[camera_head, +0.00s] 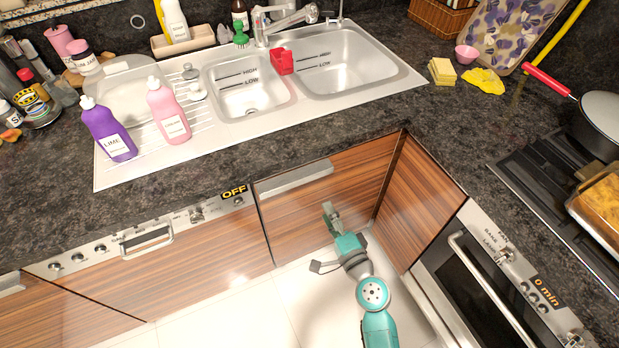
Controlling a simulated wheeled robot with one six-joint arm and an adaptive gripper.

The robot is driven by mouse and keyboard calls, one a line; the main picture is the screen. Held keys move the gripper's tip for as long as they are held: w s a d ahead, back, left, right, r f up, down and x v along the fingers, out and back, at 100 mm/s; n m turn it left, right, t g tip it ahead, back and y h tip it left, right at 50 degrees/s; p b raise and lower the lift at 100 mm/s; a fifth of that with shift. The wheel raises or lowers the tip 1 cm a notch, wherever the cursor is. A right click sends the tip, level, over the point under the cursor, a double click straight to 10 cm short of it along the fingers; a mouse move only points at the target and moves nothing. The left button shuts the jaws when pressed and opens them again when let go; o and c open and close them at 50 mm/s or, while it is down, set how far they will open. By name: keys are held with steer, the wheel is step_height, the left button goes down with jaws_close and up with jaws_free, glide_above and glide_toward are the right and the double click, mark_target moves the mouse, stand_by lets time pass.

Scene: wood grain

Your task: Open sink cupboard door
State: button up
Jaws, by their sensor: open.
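The sink cupboard door (318,213) is a wood-grain panel below the sink, with a silver bar handle (294,179) along its upper left edge. It looks shut. My gripper (324,237), on a teal and grey arm rising from the lower right, is in front of the door's lower part. It is open, with its two fingers spread apart. It is below the handle and apart from it, with nothing seen between the fingers. Whether a finger touches the door cannot be told.
A dishwasher front (190,255) with a handle and knobs is to the left. An oven (484,285) with a long bar handle is close on the right. The double sink (335,66) is above, with bottles on its drainer. The pale floor (235,322) in front is clear.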

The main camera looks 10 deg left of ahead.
mark_target(309, 180)
steer(key=shift+y, duration=0.3)
steer(key=x, duration=0.8)
steer(key=r+x, duration=0.1)
steer(key=x, duration=0.3)
steer(key=shift+w+a, duration=0.2)
steer(key=shift+a, duration=0.05)
steer(key=shift+c, duration=0.3)
jaws_close()
